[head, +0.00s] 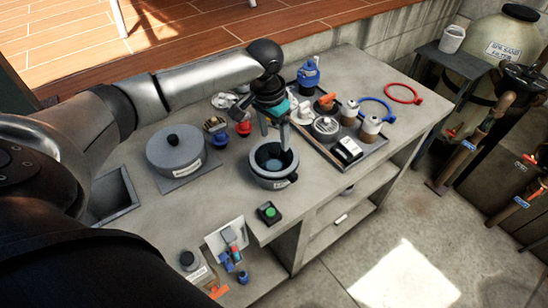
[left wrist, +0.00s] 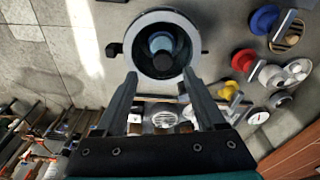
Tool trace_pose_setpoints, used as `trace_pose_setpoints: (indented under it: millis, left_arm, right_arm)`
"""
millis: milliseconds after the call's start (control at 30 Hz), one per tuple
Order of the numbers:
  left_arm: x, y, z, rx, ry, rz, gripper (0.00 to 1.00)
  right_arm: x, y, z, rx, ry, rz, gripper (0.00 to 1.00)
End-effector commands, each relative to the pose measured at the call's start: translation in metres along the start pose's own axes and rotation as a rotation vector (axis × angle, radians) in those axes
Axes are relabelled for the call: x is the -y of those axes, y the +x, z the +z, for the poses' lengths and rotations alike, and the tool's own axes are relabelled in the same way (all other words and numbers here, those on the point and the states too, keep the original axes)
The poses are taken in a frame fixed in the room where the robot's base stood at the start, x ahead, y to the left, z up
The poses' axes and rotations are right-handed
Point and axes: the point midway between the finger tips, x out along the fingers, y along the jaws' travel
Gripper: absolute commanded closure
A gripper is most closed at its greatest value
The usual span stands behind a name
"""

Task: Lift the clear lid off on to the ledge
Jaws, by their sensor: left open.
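A dark round pot (head: 259,179) with a grey rim stands on the concrete ledge (head: 215,190), near its front edge. In the left wrist view the pot's rim (left wrist: 126,45) rings a blue-grey round piece. I cannot make out the clear lid's edge apart from the pot. My left gripper (head: 275,140) is open and points down over the pot. In the left wrist view its fingers (left wrist: 160,74) are spread at the near side of the rim, with nothing held between them. Contact with the pot cannot be told. My right gripper is not in view.
A grey lidded pot (head: 176,158) stands left of the dark pot. A tray (head: 363,164) with jars and fittings lies to the right, near blue and red rings (head: 403,93). A green-button box (head: 269,212) sits in front. Some bare ledge shows between them.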

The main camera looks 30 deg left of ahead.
Motion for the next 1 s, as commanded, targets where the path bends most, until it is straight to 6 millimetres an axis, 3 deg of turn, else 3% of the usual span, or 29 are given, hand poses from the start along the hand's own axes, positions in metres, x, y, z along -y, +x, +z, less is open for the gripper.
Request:
trace_pose_setpoints:
  millis: [167,433,733,1000]
  left_arm:
    - [0.001,0.012,0.002,0.002,-0.001,-0.001,0.28]
    - [0.004,0.051,0.005,0.001,0.0,0.0,0.28]
    - [0.004,0.056,0.004,-0.001,0.002,-0.001,0.28]
    - [0.005,0.056,0.004,-0.001,0.002,-0.001,0.56]
  right_arm:
    - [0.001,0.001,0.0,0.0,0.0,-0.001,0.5]
    - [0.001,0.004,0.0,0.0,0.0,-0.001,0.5]
    - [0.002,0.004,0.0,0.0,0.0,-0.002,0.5]
    - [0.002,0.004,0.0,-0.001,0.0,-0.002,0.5]
